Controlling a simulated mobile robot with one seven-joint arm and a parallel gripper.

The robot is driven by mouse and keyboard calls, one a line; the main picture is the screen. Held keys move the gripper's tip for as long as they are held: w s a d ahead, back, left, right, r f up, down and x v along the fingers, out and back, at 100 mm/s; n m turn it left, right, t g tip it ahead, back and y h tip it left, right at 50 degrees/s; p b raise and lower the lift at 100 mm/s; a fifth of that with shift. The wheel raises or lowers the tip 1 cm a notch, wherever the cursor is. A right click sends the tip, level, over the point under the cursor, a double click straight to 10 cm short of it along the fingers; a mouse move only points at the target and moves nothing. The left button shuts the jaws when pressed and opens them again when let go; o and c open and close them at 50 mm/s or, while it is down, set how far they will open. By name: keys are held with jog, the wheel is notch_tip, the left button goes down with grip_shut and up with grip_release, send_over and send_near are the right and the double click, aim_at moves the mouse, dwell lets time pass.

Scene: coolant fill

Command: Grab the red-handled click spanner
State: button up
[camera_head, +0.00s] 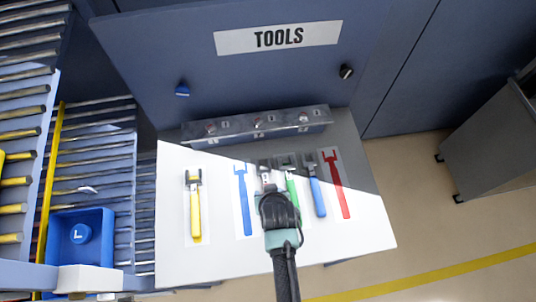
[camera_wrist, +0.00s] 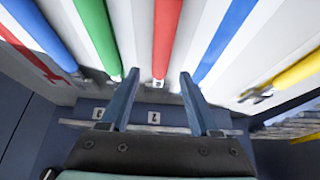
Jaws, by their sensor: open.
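The red-handled spanner's handle (camera_wrist: 166,40) shows in the wrist view, running up from between my fingers. In the head view my gripper (camera_head: 272,197) covers most of this spanner; a grey spanner head (camera_head: 265,169) shows just beyond it. My gripper (camera_wrist: 160,76) is open, with one finger on each side of the red handle's line. I see no contact, and cannot tell how far above the handle the fingertips are. A green-handled spanner (camera_wrist: 97,35) lies on one side, and an empty blue outline (camera_wrist: 226,38) on the other.
On the white table (camera_head: 180,262) lie a yellow-handled spanner (camera_head: 195,207) and a blue-handled one (camera_head: 317,190). A red outline (camera_head: 335,183) is empty. A metal block (camera_head: 258,126) stands behind, below the TOOLS sign (camera_head: 278,38). A blue bin (camera_head: 80,236) sits left on rollers.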

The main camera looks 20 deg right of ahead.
aim_at(264, 172)
jog(key=shift+x, duration=1.25)
jog(key=shift+f, duration=0.15)
grip_shut()
